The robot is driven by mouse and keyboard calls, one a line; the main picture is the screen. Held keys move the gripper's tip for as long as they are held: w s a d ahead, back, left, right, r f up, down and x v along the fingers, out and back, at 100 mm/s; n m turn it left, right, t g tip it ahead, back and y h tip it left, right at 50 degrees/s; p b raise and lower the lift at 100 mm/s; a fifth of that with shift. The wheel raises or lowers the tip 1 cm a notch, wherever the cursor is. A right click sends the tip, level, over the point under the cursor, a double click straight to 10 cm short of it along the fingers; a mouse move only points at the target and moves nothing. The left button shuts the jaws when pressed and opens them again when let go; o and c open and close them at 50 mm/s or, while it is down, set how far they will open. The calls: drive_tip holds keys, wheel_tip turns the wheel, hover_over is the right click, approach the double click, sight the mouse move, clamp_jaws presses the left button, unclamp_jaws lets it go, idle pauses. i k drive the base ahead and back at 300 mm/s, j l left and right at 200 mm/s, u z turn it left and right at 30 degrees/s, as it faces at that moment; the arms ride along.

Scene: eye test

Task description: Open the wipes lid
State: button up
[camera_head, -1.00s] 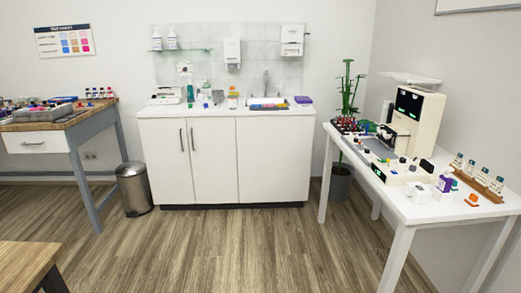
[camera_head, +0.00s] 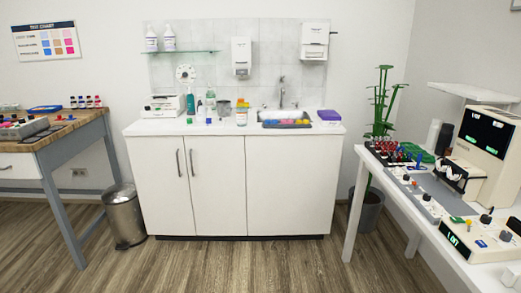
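My gripper is not in view.
A sink with a blue and pink tray (camera_head: 286,123) lies between the two containers. A steel bin (camera_head: 124,217) stands left of the cabinet (camera_head: 215,185). A workbench is at left and an instrument table at right. The floor (camera_head: 230,265) in front is clear.

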sight(325, 115)
drive_tip(key=i+j+z, duration=0.15)
drive_tip(key=i, duration=1.1)
drive_tip(key=i+z, duration=1.6)
drive_tip(key=k+j, duration=0.05)
